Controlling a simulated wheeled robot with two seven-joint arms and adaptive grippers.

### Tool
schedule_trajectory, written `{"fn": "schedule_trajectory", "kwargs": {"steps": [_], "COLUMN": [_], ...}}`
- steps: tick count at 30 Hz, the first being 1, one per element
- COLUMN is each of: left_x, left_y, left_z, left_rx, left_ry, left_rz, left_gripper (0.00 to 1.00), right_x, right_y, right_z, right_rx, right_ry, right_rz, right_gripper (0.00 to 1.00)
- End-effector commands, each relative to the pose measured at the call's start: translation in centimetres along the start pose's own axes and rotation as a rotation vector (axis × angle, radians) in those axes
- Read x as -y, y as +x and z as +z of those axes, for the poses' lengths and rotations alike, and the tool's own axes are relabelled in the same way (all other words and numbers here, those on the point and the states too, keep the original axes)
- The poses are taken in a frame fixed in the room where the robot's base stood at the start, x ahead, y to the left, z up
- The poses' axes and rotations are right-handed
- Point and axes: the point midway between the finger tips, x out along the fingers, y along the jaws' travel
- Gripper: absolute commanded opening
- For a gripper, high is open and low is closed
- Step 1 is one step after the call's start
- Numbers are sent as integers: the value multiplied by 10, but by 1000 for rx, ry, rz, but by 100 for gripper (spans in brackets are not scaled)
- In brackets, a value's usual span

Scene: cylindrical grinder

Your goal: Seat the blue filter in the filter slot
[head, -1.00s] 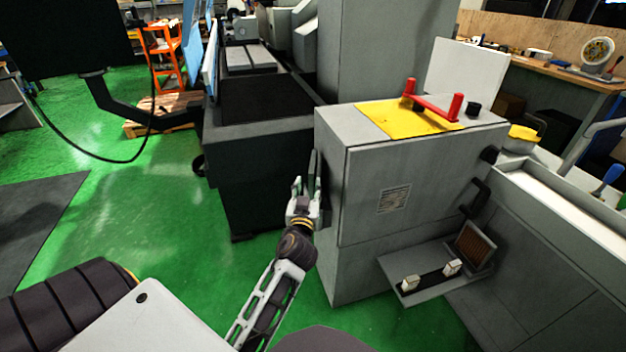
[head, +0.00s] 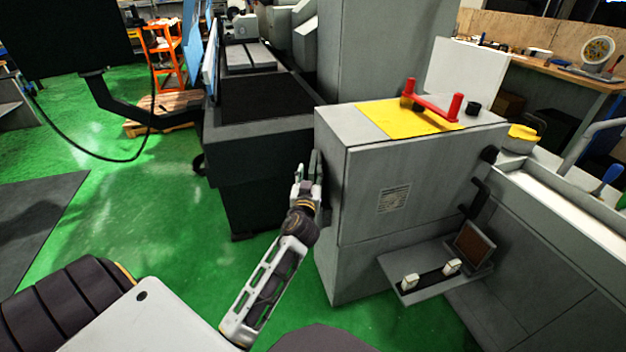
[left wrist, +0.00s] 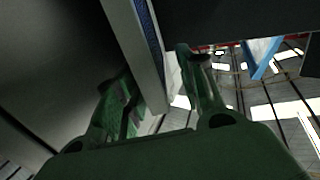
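My left gripper (head: 310,182) is at the left side of the grey cabinet (head: 400,180), with a thin dark upright panel at its fingertips. In the left wrist view, the two green fingers (left wrist: 160,88) stand on either side of a grey frame with a blue strip, which looks like the blue filter (left wrist: 148,28). The fingers appear closed against its two sides. In the head view the filter is seen nearly edge-on, and its blue face is hidden. I cannot make out the filter slot; the cabinet's left face is steeply foreshortened. My right gripper is not in view.
A yellow plate (head: 375,115) and a red handle (head: 436,106) are on the cabinet top. An open shelf (head: 415,294) with two pale blocks juts out at the front. A dark machine base (head: 255,185) stands behind the gripper. Green floor (head: 130,220) is clear at left.

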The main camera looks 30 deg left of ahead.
Motion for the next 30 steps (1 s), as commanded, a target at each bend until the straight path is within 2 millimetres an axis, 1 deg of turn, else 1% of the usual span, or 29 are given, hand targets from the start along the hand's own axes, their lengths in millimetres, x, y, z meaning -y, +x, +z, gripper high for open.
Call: {"fn": "schedule_trajectory", "kwargs": {"steps": [7, 11, 16, 22, 27, 30], "left_x": [0, -1, -3, -6, -6, -6], "left_y": [1, 6, 18, 35, 47, 51], "left_z": [0, -1, -3, -4, -3, -3], "left_rx": [-1, -1, -2, -2, -1, -1], "left_ry": [1, 1, 3, 3, 1, 1], "left_rz": [0, 0, 0, 0, 1, 0], "left_gripper": [39, 39, 39, 39, 39, 39], "right_x": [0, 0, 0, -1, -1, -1], "right_y": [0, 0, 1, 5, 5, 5], "right_z": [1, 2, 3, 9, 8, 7], "right_rx": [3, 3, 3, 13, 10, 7], "right_ry": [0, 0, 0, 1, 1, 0], "right_rz": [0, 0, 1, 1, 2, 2], "right_gripper": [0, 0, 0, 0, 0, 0]}}
